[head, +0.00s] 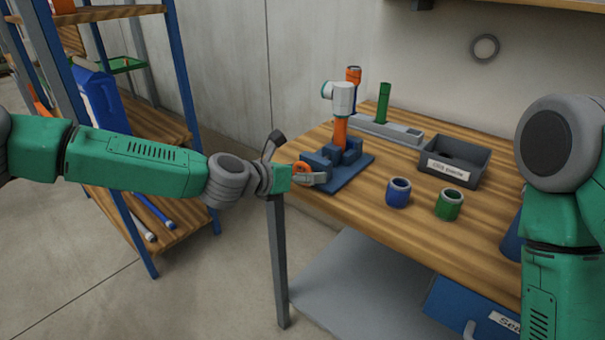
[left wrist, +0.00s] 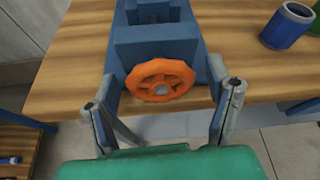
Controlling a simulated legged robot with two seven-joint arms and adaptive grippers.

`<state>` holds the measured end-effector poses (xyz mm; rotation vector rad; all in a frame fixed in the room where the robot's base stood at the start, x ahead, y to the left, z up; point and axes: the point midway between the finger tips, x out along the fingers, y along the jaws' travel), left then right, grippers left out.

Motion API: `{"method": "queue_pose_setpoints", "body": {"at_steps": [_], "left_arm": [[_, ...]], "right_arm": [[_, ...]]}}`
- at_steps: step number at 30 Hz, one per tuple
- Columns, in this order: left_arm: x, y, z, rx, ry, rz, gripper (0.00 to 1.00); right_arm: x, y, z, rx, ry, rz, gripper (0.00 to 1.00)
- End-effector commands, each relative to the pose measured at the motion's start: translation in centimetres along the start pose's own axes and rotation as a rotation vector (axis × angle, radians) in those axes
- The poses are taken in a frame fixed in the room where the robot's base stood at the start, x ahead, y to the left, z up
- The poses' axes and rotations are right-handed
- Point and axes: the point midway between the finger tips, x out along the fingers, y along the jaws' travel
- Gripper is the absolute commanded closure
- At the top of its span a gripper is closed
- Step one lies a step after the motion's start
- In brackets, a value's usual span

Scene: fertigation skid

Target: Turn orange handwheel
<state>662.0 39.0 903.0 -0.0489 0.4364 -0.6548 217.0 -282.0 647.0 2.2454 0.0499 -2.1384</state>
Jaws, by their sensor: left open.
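The orange handwheel (head: 302,168) is on the front of a blue vise (head: 337,160) at the table's left front edge. In the left wrist view the handwheel (left wrist: 146,83) faces the camera, spoked with a grey hub. My left gripper (head: 307,177) is at the handwheel. In the left wrist view my left gripper (left wrist: 165,95) is open, with one finger on each side of the wheel and a visible gap to each. The vise holds an upright orange pipe (head: 340,133) topped by a white fitting (head: 343,97). My right gripper is out of view; only my right arm shows.
A blue cup (head: 398,193), a green cup (head: 449,205) and a dark labelled bin (head: 455,160) stand on the wooden table (head: 370,210). A grey rack (head: 377,127) holds upright orange and green parts behind. A shelf unit (head: 185,90) stands left.

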Motion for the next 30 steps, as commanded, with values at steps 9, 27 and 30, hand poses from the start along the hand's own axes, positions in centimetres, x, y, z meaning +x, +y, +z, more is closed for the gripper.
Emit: {"method": "queue_pose_setpoints", "body": {"at_steps": [9, 27, 30], "left_arm": [[-0.01, 0.04, -0.01, 0.0, 0.0, 0.001, 0.69], [-0.03, 0.05, 0.02, 0.136, 0.0, 0.06, 0.78], [-0.01, -0.03, -0.03, 0.206, 0.001, 0.087, 0.78]], "right_arm": [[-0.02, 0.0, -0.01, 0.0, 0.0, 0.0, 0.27], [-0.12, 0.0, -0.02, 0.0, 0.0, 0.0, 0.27], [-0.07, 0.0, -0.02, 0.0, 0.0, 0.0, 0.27]]}}
